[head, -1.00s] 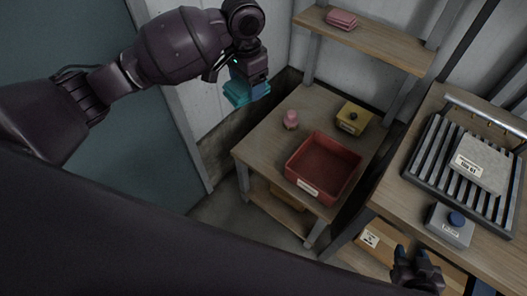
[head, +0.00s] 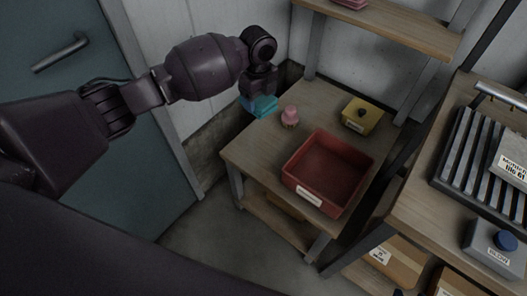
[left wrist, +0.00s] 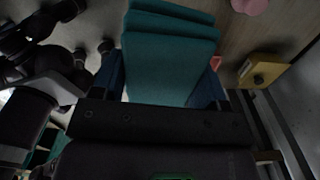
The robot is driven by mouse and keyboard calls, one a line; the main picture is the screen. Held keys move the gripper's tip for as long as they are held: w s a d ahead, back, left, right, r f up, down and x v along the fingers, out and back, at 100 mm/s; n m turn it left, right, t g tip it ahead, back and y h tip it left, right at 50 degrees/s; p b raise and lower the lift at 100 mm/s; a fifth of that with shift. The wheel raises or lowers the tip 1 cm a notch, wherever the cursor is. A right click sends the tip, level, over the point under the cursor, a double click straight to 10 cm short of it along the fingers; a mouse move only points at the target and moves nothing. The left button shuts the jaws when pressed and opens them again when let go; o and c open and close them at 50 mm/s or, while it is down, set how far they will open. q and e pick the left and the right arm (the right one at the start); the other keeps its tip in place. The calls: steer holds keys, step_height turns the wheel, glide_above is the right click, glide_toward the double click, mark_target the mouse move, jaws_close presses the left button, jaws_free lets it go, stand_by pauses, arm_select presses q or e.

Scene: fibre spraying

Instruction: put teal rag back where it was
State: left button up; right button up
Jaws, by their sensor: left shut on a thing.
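The teal rag (head: 264,106) is a folded stack held in my left gripper (head: 258,98), at the back left corner of the wooden table (head: 250,152). I cannot tell whether it touches the table top. In the left wrist view the teal rag (left wrist: 168,55) shows as several folded layers between the two blue fingers of the left gripper (left wrist: 165,88), which is shut on it. My right gripper is out of view in the head view now.
Near the rag stands a pink object (head: 290,116). A yellow box (head: 361,115) with a dark knob and a red tray (head: 326,172) are on the same table. A shelf (head: 390,28) hangs above. At right is a bench (head: 428,205) with a slatted rack (head: 474,150).

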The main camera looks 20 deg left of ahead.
arm_select(q)
step_height(320, 180, down, 4)
steer(key=w+m+b, duration=0.1)
steer(key=m, duration=0.1)
steer(key=m+b, duration=0.1)
steer(key=b, duration=0.3)
glide_above(261, 153)
step_height(261, 153, down, 14)
steer(key=shift+f, duration=0.25)
steer(key=shift+w+f, duration=0.1)
steer(key=shift+f, duration=0.4)
steer(key=shift+f+b, duration=0.3)
steer(key=shift+f, duration=0.05)
step_height(261, 153, down, 4)
steer(key=shift+f+b, duration=0.15)
steer(key=shift+b, duration=0.5)
steer(key=shift+f, duration=0.45)
steer(key=shift+r, duration=0.15)
steer(key=o, duration=0.8)
steer(key=shift+f, duration=0.2)
steer(key=shift+o, duration=0.5)
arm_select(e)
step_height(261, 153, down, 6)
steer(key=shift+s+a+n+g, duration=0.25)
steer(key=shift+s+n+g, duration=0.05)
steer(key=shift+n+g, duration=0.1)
arm_select(q)
steer(key=shift+r, duration=0.1)
